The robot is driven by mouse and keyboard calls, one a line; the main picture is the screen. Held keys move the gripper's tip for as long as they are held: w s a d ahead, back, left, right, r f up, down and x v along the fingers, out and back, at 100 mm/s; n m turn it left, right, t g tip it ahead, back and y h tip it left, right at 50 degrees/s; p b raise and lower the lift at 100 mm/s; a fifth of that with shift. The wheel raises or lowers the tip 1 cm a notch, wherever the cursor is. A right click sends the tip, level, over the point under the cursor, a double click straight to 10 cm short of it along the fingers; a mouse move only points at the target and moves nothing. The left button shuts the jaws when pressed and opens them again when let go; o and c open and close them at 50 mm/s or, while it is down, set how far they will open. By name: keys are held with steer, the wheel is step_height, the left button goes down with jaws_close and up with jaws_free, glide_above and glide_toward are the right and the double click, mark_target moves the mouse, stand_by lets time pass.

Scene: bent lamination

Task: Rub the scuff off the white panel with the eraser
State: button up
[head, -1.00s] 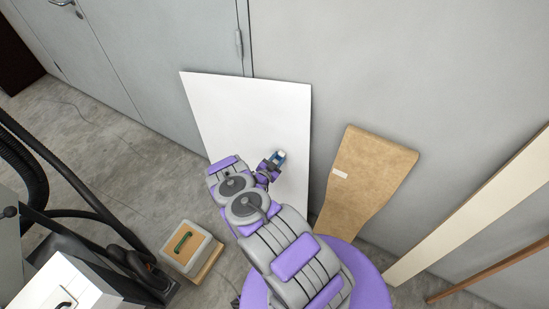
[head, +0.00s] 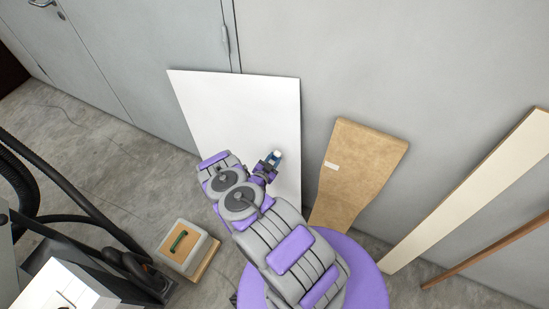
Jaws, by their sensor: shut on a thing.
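The white panel (head: 235,105) leans against the grey wall in the middle of the head view. My gripper (head: 270,164) is in front of the panel's right half and shut on the eraser (head: 276,155), a small block with a white end and a blue part. The eraser is close to the panel's face; I cannot tell whether it touches. No scuff shows on the visible part of the panel.
A brown board (head: 357,168) leans right of the panel, then a long cream plank (head: 470,190) and a thin brown strip (head: 490,250).

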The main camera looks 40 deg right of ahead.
steer(key=shift+v, duration=2.25)
steer(key=shift+b+v, duration=0.35)
steer(key=shift+v, duration=1.1)
